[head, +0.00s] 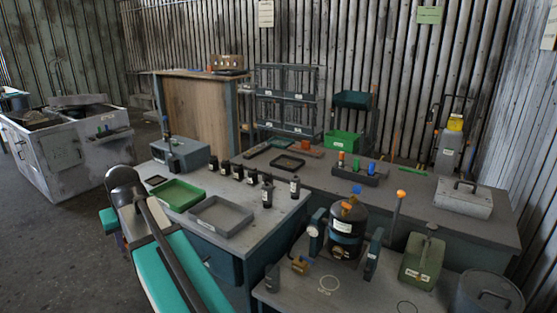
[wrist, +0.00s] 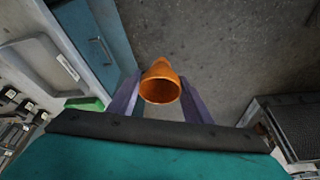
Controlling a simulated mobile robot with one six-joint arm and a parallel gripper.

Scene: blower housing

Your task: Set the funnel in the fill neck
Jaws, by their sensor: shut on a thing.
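In the wrist view my gripper (wrist: 160,84) is shut on an orange funnel (wrist: 160,71). The funnel's wide mouth faces the camera and its narrow spout points away, over the grey floor. In the head view my arm fills the lower left, and the funnel cannot be made out there. A black rounded housing (head: 347,227) with a white label stands on the front grey bench, well to the right of my arm. It has a gauge on its left side and an orange part on top. I cannot tell which part is the fill neck.
The left bench holds a green tray (head: 180,194), a grey tray (head: 222,214) and several dark bottles. A green canister (head: 422,262) stands right of the housing. An orange-tipped upright rod (head: 396,212) rises behind it. Open floor lies at the left.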

